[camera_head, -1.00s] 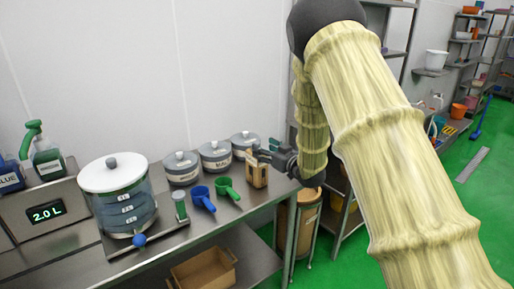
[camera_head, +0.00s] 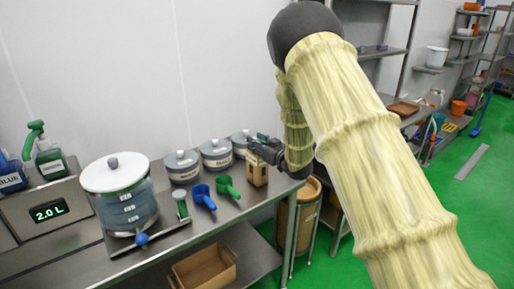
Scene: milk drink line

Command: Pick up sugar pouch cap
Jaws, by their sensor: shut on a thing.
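A tan pouch (camera_head: 257,174), which I take to be the sugar pouch, stands upright near the right end of the steel bench. My gripper (camera_head: 254,149) is at the pouch's top, reaching in from the right. Its dark fingers are shut on the sugar pouch cap, which is too small and too covered by the fingers to make out. I cannot tell whether the cap is still touching the pouch.
Lidded grey tubs (camera_head: 215,154) stand behind the pouch. A green scoop (camera_head: 228,187) and a blue scoop (camera_head: 203,196) lie to its left. A white-lidded clear vessel (camera_head: 126,207) stands further left. My arm covers the area right of the bench.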

